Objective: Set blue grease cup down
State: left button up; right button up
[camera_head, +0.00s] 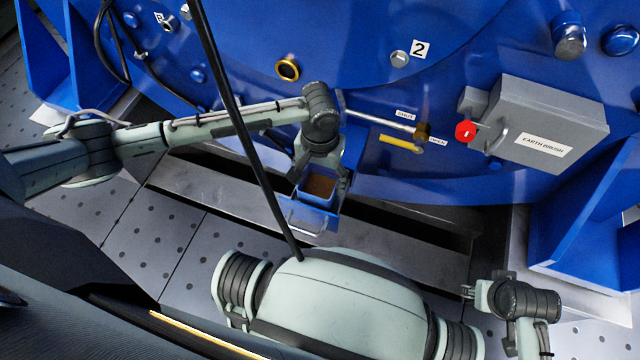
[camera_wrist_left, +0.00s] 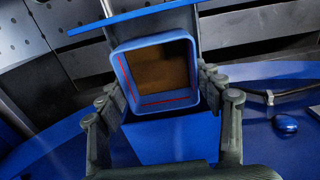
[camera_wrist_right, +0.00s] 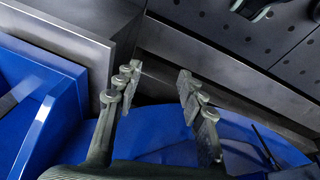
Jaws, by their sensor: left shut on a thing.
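The blue grease cup (camera_head: 315,199) is a square, open-topped cup with brown filling. My left gripper (camera_head: 322,178) is shut on it, at the foot of the big blue motor. In the left wrist view the cup (camera_wrist_left: 122,82) sits between the fingers (camera_wrist_left: 160,92), its mouth facing the camera, with a red line on its inner wall. A blue tray-like holder with a handle (camera_head: 306,232) lies right below the cup in the head view. I cannot tell whether they touch. My right gripper (camera_wrist_right: 158,88) is open and empty in the right wrist view.
The blue motor housing (camera_head: 360,110) fills the back. A grey earth brush box (camera_head: 560,110), a red knob (camera_head: 465,131) and a valve (camera_head: 421,131) are right of the left gripper. A black cable (camera_head: 240,120) crosses in front. Perforated floor plates (camera_head: 180,250) lie at left.

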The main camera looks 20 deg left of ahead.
aim_at(320, 188)
pick_arm(q)
notch_tip(320, 188, down, 3)
jog(key=shift+r, duration=0.15)
pick_arm(e)
jog(key=shift+r, duration=0.65)
pick_arm(q)
jog(key=shift+f, duration=0.2)
jog(key=o, duration=1.1)
jog(key=shift+o, duration=0.2)
pick_arm(e)
jog(key=shift+f, duration=0.2)
pick_arm(q)
jog(key=shift+r, duration=0.4)
notch_tip(320, 188, up, 11)
jog(key=p, duration=0.1)
jog(key=shift+r, duration=0.2)
pick_arm(e)
notch_tip(320, 188, down, 4)
jog(key=shift+r, duration=0.1)
